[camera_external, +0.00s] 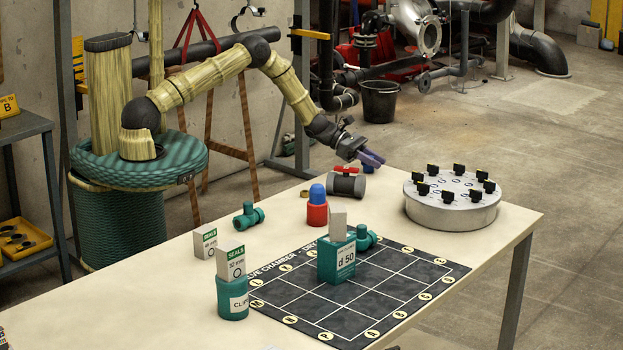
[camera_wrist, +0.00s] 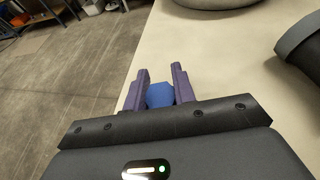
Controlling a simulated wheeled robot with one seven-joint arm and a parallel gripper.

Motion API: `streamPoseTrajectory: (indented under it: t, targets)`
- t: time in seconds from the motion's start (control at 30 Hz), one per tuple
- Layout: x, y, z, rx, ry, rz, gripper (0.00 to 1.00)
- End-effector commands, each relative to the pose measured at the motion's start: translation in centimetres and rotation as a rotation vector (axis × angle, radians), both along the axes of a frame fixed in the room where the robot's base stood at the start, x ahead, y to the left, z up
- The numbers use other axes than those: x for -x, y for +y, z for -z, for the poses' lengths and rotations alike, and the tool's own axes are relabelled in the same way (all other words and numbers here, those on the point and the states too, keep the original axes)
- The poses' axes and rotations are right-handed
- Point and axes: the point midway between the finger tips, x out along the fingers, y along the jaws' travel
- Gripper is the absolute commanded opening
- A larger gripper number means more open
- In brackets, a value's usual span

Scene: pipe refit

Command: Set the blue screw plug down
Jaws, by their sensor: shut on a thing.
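My gripper (camera_external: 372,158) has purple fingers, which also show in the wrist view (camera_wrist: 160,82). It is shut on the blue screw plug (camera_wrist: 159,95), whose blue face shows between the fingers. My gripper is in the air near the far edge of the table (camera_external: 170,285), above and behind the grey pipe piece with a red handle (camera_external: 346,184). The plug looks clear of the tabletop.
A red cylinder with a blue top (camera_external: 317,207) stands left of the pipe piece. A round metal drum with black clips (camera_external: 452,212) stands at right. A dark gridded mat (camera_external: 300,308) carries a green "d 50" box (camera_external: 337,262). Green fittings and seal boxes stand at left.

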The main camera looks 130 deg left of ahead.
Motion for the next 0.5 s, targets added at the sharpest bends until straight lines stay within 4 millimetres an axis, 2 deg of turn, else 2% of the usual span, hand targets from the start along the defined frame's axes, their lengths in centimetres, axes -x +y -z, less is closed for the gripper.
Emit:
streamPoseTrajectory:
  t: [0.2,0.23,0.3,0.5]
  targets:
    - [0.03,0.00,0.48,0.001,0.001,0.000,0.00]
    - [0.04,0.00,0.33,0.000,0.001,0.000,0.32]
    - [0.04,0.00,0.31,0.001,0.001,0.000,0.46]
    - [0.03,-0.01,0.31,0.001,0.001,0.000,0.48]
